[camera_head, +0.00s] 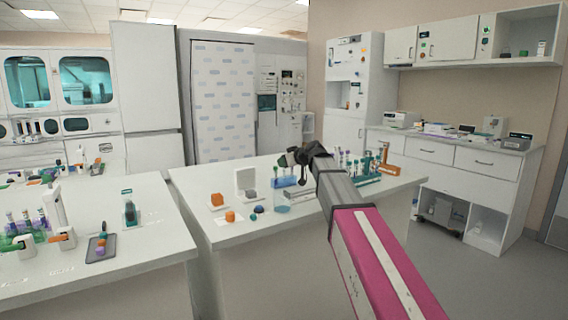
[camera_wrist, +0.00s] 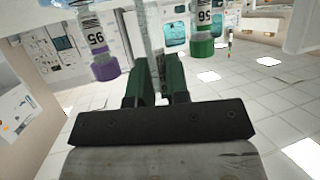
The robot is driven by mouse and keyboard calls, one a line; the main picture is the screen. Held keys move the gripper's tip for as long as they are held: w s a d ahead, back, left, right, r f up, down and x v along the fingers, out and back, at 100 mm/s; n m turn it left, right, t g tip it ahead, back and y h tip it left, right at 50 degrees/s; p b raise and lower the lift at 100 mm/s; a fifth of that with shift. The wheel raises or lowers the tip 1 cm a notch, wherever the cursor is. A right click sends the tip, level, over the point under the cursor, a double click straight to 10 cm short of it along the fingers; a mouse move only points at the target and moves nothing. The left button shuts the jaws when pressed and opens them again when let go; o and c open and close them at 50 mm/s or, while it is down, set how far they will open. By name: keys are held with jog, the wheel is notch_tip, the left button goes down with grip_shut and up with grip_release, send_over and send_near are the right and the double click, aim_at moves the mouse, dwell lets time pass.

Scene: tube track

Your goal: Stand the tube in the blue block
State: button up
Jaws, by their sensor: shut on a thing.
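My gripper (camera_head: 302,163) is over the middle bench in the head view. In the wrist view, which looks upside down, my gripper (camera_wrist: 162,75) has its dark green fingers shut on a clear, narrow tube (camera_wrist: 154,35). The tube's far end is out of that picture, and the tube cannot be made out in the head view. A blue block (camera_head: 284,182) appears on the bench just below and left of my gripper, partly hard to make out. It is too small to tell whether the tube touches it.
A purple-capped tube (camera_wrist: 104,64) and a green-capped tube (camera_wrist: 202,46) flank my fingers. A teal rack (camera_head: 368,180) stands right of my arm.

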jog(key=shift+f, duration=0.65)
jog(key=o, duration=0.8)
jog(key=v, duration=1.1)
jog(key=shift+f, duration=0.1)
dwell(0.4)
